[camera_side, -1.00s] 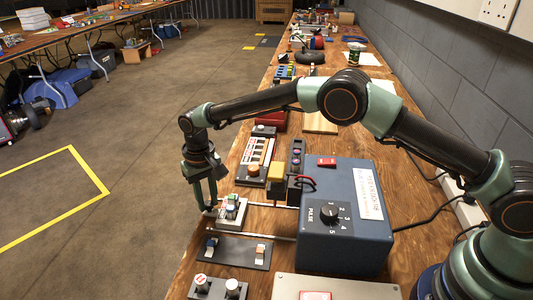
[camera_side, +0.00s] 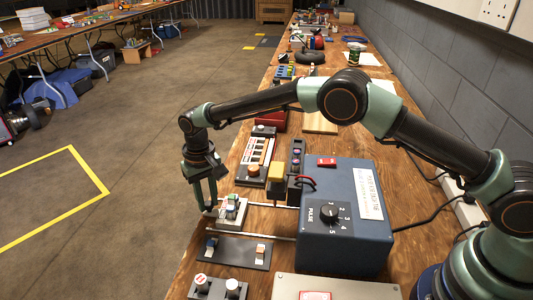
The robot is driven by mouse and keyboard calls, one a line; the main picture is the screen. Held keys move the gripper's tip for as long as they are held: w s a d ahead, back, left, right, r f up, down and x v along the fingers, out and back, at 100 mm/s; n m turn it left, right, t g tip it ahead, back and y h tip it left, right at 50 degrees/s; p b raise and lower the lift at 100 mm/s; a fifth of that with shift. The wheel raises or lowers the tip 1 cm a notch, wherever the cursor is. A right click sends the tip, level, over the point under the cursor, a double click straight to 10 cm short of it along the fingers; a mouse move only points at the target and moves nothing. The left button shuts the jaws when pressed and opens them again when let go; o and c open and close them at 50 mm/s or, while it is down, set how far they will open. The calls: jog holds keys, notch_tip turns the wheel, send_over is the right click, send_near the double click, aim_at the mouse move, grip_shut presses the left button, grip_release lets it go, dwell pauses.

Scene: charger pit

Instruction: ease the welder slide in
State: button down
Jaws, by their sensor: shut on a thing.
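The welder (camera_side: 345,235) is a blue box with a PULSE knob and a red switch on top, standing on the wooden bench. Two metal rods (camera_side: 270,239) run out from its left face. The welder slide (camera_side: 232,213), a pale block with small parts on top, sits at the left end by the bench edge, apart from the box. My gripper (camera_side: 210,209) points down and is shut on the slide's left side. The exact contact of the fingertips is too small to see clearly.
A black plate with two switches (camera_side: 234,251) lies just in front of the slide. A keypad panel (camera_side: 256,160) lies further back. The floor is open to the left.

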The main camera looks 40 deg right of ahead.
aim_at(237, 210)
jog(key=shift+s+d+r, duration=0.1)
jog(key=shift+d, duration=0.05)
jog(key=shift+s+d, duration=2.35)
jog(key=shift+d, duration=0.1)
jog(key=c, duration=0.9)
grip_release()
notch_tip(237, 210, up, 12)
